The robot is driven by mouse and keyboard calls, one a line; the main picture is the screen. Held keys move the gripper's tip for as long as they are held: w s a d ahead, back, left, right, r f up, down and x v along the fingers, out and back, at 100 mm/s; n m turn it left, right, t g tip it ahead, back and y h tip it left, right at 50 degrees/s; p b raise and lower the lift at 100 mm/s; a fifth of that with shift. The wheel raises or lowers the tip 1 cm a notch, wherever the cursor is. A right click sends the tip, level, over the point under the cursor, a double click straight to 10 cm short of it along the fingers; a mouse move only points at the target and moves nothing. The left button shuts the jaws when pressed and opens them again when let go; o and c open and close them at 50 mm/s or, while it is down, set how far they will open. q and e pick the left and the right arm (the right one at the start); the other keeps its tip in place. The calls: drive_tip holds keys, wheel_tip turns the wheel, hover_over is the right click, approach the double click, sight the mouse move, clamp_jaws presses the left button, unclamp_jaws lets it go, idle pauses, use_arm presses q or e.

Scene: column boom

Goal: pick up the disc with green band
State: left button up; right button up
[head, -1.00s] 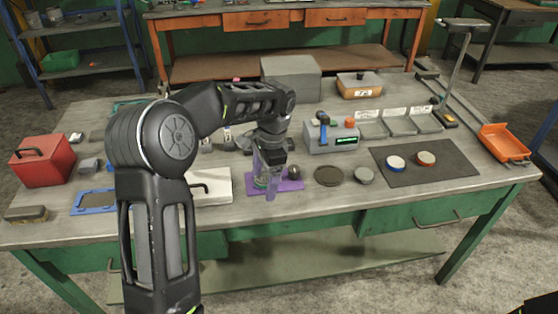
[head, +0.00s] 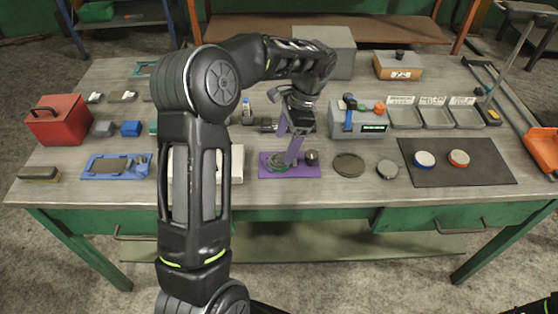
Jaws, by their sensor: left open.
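A small round item with green on it (head: 277,162) lies on the left part of a purple mat (head: 305,172); it looks like the disc with green band, but the fingers partly cover it. My left gripper (head: 289,146) points down over the back of this mat, its fingers apart and empty. One fingertip is close beside the green item; I cannot tell if they touch. A disc with a blue band (head: 424,159) and one with an orange-red band (head: 459,158) lie on a dark mat (head: 480,178) to the right.
A dark round ball (head: 311,157) sits on the purple mat beside the fingers. A dark round plate (head: 348,166) and a grey disc (head: 387,170) lie to the right. A grey box with a display (head: 372,129) stands behind them. A white box (head: 237,165) is at left.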

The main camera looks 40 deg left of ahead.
sight(279, 160)
use_arm(q)
drive_tip(key=shift+f, duration=0.2)
drive_tip(key=p+x, duration=0.1)
drive_tip(key=x, duration=0.4)
drive_tip(key=shift+p, duration=0.3)
drive_tip(key=shift+d, duration=0.1)
drive_tip(key=shift+c, duration=0.3)
clamp_jaws()
idle(0.7)
